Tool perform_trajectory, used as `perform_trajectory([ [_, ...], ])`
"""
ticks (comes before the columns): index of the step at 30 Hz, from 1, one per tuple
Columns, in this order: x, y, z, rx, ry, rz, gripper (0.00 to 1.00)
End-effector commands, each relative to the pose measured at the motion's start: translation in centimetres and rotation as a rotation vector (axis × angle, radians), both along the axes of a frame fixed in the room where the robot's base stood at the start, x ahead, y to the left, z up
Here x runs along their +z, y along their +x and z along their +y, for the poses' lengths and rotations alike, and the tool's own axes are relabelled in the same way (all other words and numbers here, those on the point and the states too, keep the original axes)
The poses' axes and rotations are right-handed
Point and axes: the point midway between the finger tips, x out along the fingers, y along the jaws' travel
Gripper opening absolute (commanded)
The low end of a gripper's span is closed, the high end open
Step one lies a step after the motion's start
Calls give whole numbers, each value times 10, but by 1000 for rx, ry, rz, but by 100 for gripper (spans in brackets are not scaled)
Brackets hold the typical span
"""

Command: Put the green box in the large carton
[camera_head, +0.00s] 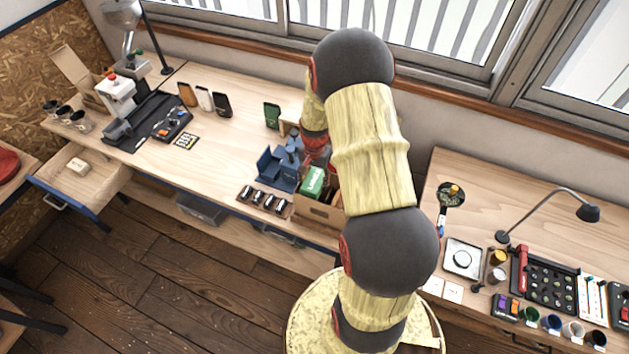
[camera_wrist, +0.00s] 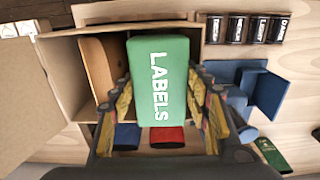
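The green box (camera_wrist: 160,75), lettered LABELS, is between the two fingers of my gripper (camera_wrist: 160,90) in the wrist view. The fingers are against its two sides. The large carton (camera_wrist: 62,60) is open below, and the box is over its opening; how far the box is inside I cannot tell. In the camera_head view the green box (camera_head: 312,181) shows above the carton (camera_head: 315,211), left of my arm.
A blue stand (camera_head: 277,169) and a row of small dark canisters (camera_head: 264,199) are left of the carton. A green pouch (camera_head: 272,115) stands behind. A drawer (camera_head: 85,177) is open at far left. A second table (camera_head: 500,190) with a lamp is at right.

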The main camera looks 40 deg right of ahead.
Motion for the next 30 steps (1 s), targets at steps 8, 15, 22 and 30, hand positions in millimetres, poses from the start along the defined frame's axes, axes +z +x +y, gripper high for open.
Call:
perform_trajectory([
  [8, 0, 1, 0, 0, -1, -1, 64],
  [15, 0, 1, 0, 0, -1, -1, 68],
  [22, 0, 1, 0, 0, -1, -1, 75],
  [30, 0, 1, 0, 0, -1, -1, 79],
])
